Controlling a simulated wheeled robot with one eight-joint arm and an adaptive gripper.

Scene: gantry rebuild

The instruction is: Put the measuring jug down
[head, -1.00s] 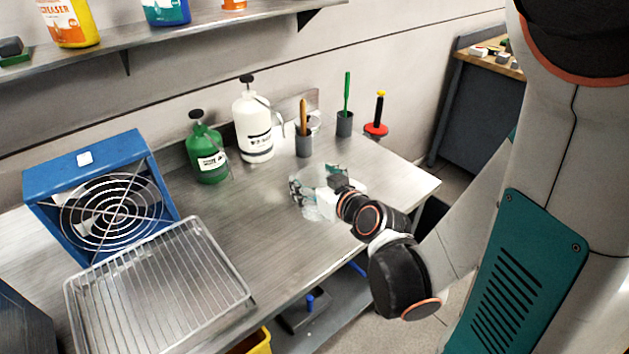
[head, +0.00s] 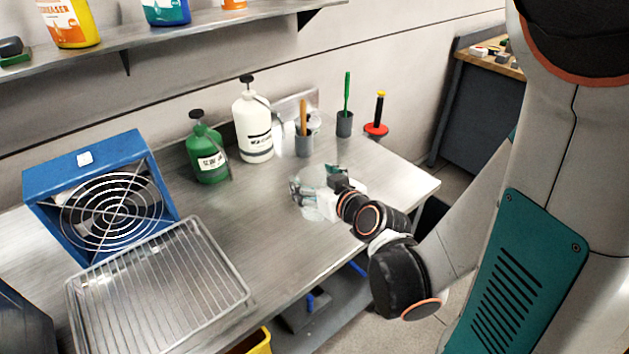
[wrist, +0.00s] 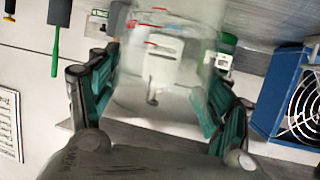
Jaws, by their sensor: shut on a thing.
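The measuring jug (wrist: 165,65) is clear, with red marks on its wall. In the wrist view it sits between the two teal fingers of my gripper (wrist: 155,110), which is shut on it. In the head view the jug (head: 312,203) is at the right part of the steel bench (head: 262,228), in front of the bottles. My gripper (head: 325,188) reaches it from the right and partly hides it. I cannot tell whether the jug's base touches the bench.
A green bottle (head: 207,155), a white pump bottle (head: 252,128) and grey brush holders (head: 304,146) stand along the back. A blue fan box (head: 95,165) and a wire rack (head: 160,285) are at the left. Bare bench lies left of the jug.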

